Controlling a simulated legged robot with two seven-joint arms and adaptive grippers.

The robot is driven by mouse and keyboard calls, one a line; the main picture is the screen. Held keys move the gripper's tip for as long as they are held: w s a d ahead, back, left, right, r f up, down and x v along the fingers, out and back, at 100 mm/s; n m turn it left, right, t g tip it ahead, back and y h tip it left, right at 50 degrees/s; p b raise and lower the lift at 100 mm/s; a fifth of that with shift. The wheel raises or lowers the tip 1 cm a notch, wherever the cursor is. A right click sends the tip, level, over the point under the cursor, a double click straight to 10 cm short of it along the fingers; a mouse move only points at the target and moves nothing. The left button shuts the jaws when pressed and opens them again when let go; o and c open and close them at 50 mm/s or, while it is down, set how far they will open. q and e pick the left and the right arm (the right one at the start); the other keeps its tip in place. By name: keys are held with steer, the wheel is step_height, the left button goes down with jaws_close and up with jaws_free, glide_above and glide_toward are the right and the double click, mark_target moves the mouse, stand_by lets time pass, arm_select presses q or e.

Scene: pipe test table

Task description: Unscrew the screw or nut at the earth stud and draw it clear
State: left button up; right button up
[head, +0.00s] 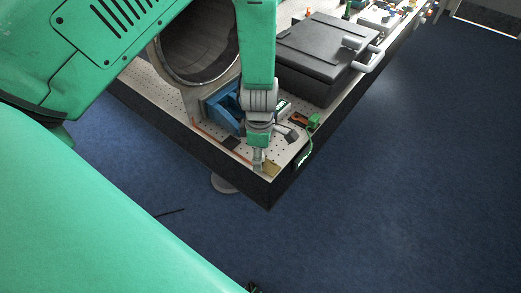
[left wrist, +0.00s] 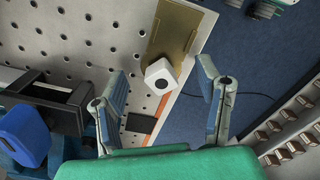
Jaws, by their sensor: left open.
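A white hex nut or screw head (left wrist: 161,76) with a dark centre stands at the lower end of a brass plate (left wrist: 182,28) in the left wrist view. The brass plate also shows in the head view (head: 272,169), at the table's near corner. My left gripper (left wrist: 159,72) is open, its two fingers on either side of the white head in the picture, with gaps on both sides. In the head view my left gripper (head: 258,163) points down beside the plate and hides the white head. Whether the fingertips are level with it I cannot tell. My right gripper is not in view.
The perforated table top (head: 180,96) ends close beside the brass plate, with blue floor (head: 400,190) beyond. A blue bracket (head: 224,108), a large pipe (head: 195,50) and a black case (head: 322,58) stand behind. A green connector (head: 313,121) sits to the right.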

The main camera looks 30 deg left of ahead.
arm_select(q)
steer(key=m, duration=0.2)
steer(key=shift+m, duration=0.4)
steer(key=shift+m, duration=1.2)
steer(key=m, duration=0.3)
steer(key=shift+m, duration=0.4)
